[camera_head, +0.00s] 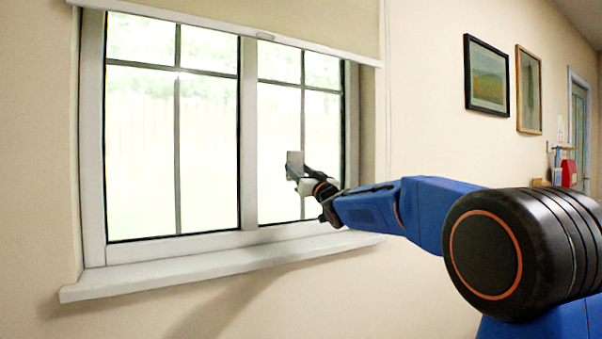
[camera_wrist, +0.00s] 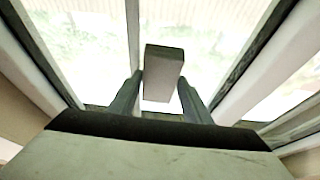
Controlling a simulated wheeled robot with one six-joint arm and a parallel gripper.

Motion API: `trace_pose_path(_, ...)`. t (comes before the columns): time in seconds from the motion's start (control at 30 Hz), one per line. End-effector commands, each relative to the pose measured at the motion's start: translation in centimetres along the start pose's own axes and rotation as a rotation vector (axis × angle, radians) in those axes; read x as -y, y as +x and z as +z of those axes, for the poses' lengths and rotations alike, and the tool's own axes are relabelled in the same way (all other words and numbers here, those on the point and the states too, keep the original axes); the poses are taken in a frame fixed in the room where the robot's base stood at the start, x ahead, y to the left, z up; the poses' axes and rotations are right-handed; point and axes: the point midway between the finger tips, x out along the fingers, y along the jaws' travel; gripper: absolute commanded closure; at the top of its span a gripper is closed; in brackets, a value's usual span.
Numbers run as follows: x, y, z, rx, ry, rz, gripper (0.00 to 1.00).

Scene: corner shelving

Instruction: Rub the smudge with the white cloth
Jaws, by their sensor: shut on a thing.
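My gripper (camera_head: 293,172) is at the right pane of the window (camera_head: 272,130), in front of the glass. It is shut on a small pale grey-white block-shaped thing, which I take to be the white cloth (camera_head: 295,160). In the wrist view the cloth (camera_wrist: 164,62) sits between the two dark fingers of my gripper (camera_wrist: 158,92), with the bright glass behind it. I cannot tell whether the cloth touches the glass. I make out no smudge on the panes; the glass is very bright.
A white sill (camera_head: 210,265) juts out below the window. A roller blind (camera_head: 290,25) covers the window's top. Two framed pictures (camera_head: 487,75) (camera_head: 529,90) hang on the wall to the right. Farther right are a red thing (camera_head: 569,173) and a door (camera_head: 578,130).

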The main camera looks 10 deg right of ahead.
Motion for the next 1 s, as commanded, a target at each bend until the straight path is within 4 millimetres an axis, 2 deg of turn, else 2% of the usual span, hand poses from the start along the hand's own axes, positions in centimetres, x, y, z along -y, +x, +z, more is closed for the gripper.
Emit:
trace_pose_path(0.3, 0.0, 0.6, -2.0, -0.002, 0.0, 0.001, 0.73)
trace_pose_path(0.47, -0.3, 0.6, -2.0, -0.001, 0.0, 0.001, 0.73)
trace_pose_path(1.0, -3.6, 0.9, -2.0, -0.001, -0.001, 0.001, 0.73)
